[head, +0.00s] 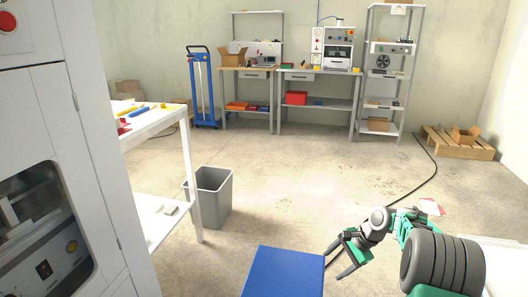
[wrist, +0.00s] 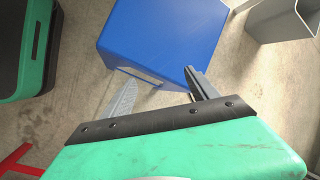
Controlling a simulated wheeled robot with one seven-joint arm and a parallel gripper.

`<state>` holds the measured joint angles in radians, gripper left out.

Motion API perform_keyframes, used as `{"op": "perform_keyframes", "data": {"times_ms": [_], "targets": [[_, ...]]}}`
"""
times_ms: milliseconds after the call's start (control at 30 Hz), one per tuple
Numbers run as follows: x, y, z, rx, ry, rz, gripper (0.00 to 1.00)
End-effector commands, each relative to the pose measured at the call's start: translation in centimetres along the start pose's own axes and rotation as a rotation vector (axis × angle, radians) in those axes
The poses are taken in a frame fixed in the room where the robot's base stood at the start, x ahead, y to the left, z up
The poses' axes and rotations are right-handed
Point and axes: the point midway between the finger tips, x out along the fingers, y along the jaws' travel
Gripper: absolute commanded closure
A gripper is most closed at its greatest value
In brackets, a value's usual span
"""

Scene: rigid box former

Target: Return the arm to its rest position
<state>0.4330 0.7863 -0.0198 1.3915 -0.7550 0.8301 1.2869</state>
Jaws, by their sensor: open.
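My gripper (head: 340,262) is at the lower right of the head view, on my green and grey arm. Its two fingers are apart and nothing is between them. In the wrist view, the gripper (wrist: 160,95) shows two spread grey fingers below a blue box-like thing (wrist: 165,35). The same blue thing (head: 284,272) stands at the bottom middle of the head view, just left of the gripper. I cannot tell whether the fingers touch it.
A grey bin (head: 210,197) stands beside a white table (head: 195,190) on the left. A white cabinet (head: 60,110) fills the left edge. Workbenches (head: 275,72), a shelf rack (head: 385,70) and a pallet (head: 460,142) line the back. A black cable (head: 425,178) crosses the otherwise open floor.

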Motion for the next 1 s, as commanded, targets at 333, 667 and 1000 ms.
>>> {"op": "perform_keyframes", "data": {"times_ms": [333,667,1000], "targets": [[-24.3,-2.4,20.5,-0.617,0.197,0.148,0.32],[-36.2,6.0,31.5,-1.099,0.297,0.317,0.32],[-36.3,7.9,32.1,-1.168,0.305,0.347,0.32]]}}
